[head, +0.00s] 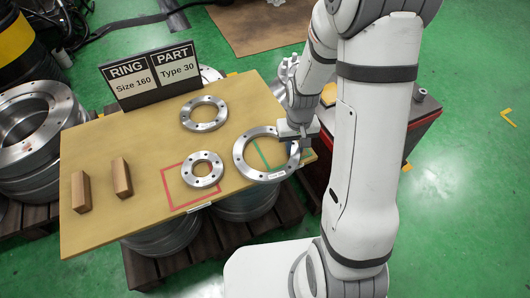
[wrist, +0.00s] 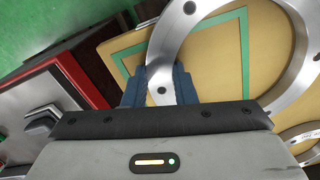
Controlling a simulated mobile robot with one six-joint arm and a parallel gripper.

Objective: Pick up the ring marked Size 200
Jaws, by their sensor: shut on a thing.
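The largest metal ring (head: 241,152) lies at the right side of the wooden board, over a green outlined square (head: 262,150). It has a small white label whose text is too small to read. My gripper (head: 298,141) is at the ring's right rim. In the wrist view, the blue fingers of my gripper (wrist: 160,88) are closed on the band of this ring (wrist: 165,45), one on each side. Whether the ring is lifted off the board, I cannot tell. A sign (head: 152,78) behind the board reads "RING Size 160" and "PART Type 30".
A small ring (head: 188,175) lies in a red outlined square, and a medium ring (head: 187,114) lies behind it. Two wooden blocks (head: 122,178) stand at the board's left. A dark-and-red cabinet (head: 400,135) is close on the right. Large metal flanges (head: 20,155) are stacked at the left.

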